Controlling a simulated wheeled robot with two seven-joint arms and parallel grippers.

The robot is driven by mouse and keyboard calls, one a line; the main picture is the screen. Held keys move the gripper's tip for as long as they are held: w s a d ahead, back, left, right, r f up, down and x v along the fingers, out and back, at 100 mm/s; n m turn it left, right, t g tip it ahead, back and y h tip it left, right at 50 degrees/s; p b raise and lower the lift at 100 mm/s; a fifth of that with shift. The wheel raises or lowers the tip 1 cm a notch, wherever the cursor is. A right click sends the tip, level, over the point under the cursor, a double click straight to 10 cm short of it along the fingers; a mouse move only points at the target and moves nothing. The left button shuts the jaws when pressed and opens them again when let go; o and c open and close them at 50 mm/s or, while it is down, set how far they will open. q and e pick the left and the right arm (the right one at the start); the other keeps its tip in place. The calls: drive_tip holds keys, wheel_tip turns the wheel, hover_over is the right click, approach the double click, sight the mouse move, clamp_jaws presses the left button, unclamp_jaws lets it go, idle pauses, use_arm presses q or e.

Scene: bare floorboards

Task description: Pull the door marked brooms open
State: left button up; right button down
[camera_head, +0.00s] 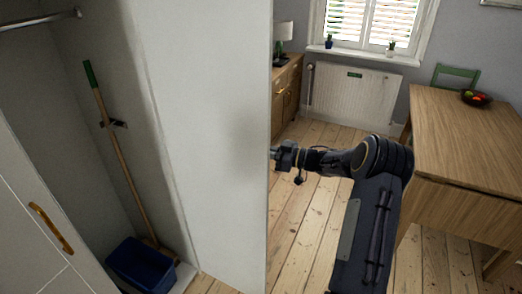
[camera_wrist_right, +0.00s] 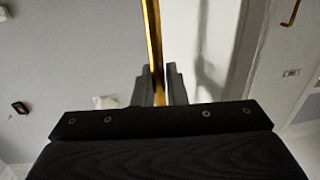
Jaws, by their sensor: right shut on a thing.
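A tall white door (camera_head: 220,120) stands swung open in the head view, showing its inner face. Behind it is a cupboard with a green-topped broom (camera_head: 122,165) leaning inside. The door's marking cannot be seen in the head view. My right gripper (camera_wrist_right: 158,88) is shut on a long brass handle (camera_wrist_right: 151,35) on the door's outer face, shown in the right wrist view. In the head view my right arm comes in from the right and its fingertips are hidden behind the door's free edge. My left gripper is not in view.
A blue bucket (camera_head: 142,265) stands on the cupboard floor below a metal rail (camera_head: 40,19). Another white door (camera_head: 30,215) with an orange-brown handle is at lower left. A wooden table (camera_head: 465,130) stands at right, with bare floorboards (camera_head: 300,220) between it and the open door.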

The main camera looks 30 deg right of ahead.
drive_tip(key=shift+a, duration=0.15)
drive_tip(key=c, duration=1.8)
unclamp_jaws()
drive_tip(key=shift+w, duration=0.1)
drive_tip(key=shift+c, duration=0.2)
drive_tip(key=b+v, duration=0.2)
drive_tip(key=v, duration=0.5)
drive_tip(key=shift+s+d, duration=0.2)
drive_tip(key=shift+s, duration=0.1)
